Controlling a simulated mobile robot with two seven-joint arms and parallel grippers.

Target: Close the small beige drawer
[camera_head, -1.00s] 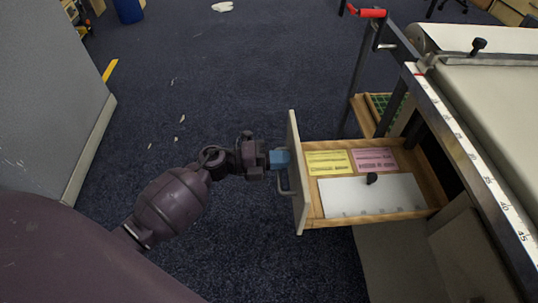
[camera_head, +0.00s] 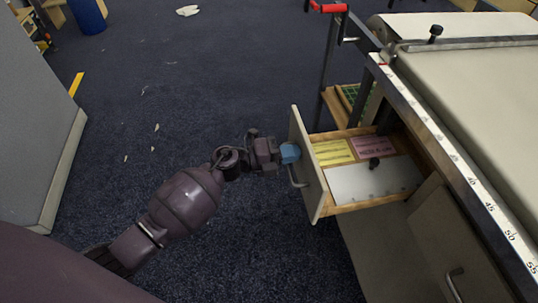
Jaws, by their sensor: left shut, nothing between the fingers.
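The small beige drawer (camera_head: 307,175) is pulled out from the cabinet under the long table, though less of its inside shows than before. Its front panel faces left and carries a metal bar handle. Inside lie a yellow card (camera_head: 333,152), a pink card (camera_head: 367,146) and a white board with a dark knob (camera_head: 365,184). My left gripper (camera_head: 291,153), with blue fingertips, is shut and empty. Its tips are at the outer face of the drawer front, just above the handle, and appear to touch it. My right gripper is not in view.
The long table (camera_head: 475,90) with a ruler edge (camera_head: 455,160) stands at the right. A cabinet door with a handle (camera_head: 453,285) is below the drawer. A grey partition (camera_head: 35,130) stands at the left. The blue carpet between is mostly free.

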